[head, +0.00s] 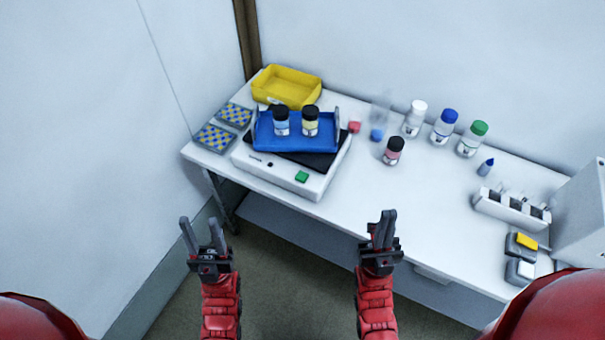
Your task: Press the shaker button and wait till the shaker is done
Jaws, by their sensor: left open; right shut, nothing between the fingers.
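The shaker (285,181) is a white box with a dark top plate on the left part of the table. A green button (302,176) sits on its front face, with a small dark knob (270,164) to the left. A blue tray (263,141) rests on the shaker and holds two black-capped bottles, one with a bluish label (281,122) and one yellowish (310,123). My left gripper (203,222) is open and empty in front of the table, left of the button. My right gripper (383,217) is shut and empty, below and right of the button, apart from it.
A yellow bin (287,87) and blue-yellow checkered racks (214,138) stand around the shaker. Several bottles, including a dark-capped red one (393,151), stand to the right. A white holder (511,212) is further right. The table (375,205) is clear at the front middle.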

